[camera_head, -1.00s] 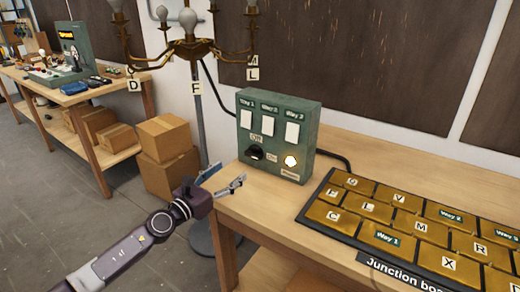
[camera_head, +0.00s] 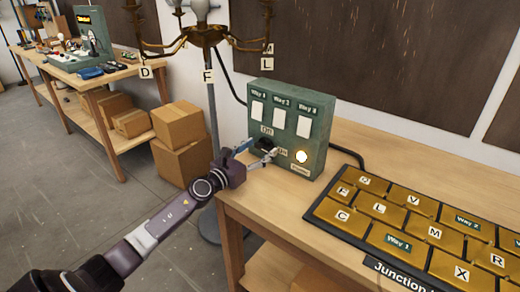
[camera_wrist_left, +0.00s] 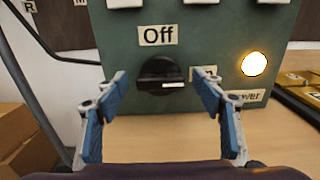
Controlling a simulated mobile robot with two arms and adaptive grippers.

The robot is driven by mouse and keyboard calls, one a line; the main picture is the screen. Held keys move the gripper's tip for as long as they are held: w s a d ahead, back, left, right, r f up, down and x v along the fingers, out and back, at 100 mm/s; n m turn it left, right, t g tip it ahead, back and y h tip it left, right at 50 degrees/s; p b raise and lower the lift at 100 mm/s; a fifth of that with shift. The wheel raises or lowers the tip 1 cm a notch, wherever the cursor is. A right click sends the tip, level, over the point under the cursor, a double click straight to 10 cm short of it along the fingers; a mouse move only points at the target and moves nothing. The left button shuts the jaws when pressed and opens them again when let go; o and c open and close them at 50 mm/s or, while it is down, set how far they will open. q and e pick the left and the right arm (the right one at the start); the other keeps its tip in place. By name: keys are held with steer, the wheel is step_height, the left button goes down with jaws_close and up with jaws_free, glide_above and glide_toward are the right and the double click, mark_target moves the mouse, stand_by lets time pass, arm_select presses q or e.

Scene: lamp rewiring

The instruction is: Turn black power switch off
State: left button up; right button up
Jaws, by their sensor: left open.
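The black power switch (camera_head: 266,145) is a rotary knob on the front of the green switch box (camera_head: 318,129). In the left wrist view the knob (camera_wrist_left: 161,74) sits under the "Off" label, and its white mark points right, toward a label partly hidden by a finger. The round power light (camera_head: 302,157) glows beside it; it also shows in the left wrist view (camera_wrist_left: 254,64). My left gripper (camera_head: 254,151) is open, its blue-padded fingers (camera_wrist_left: 163,100) on either side of the knob and a little in front of it. Whether they touch it I cannot tell. My right gripper is not in view.
The junction board (camera_head: 338,218) with gold tiles lies right of the box on the wooden table (camera_head: 262,194). A lamp with bulbs (camera_head: 205,36) stands behind on a pole. Cardboard boxes (camera_head: 180,125) and another bench (camera_head: 100,83) are at left.

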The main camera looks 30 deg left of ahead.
arm_select(q)
steer(key=shift+w, duration=0.2)
steer(key=c, duration=1.2)
steer(key=shift+o, duration=0.2)
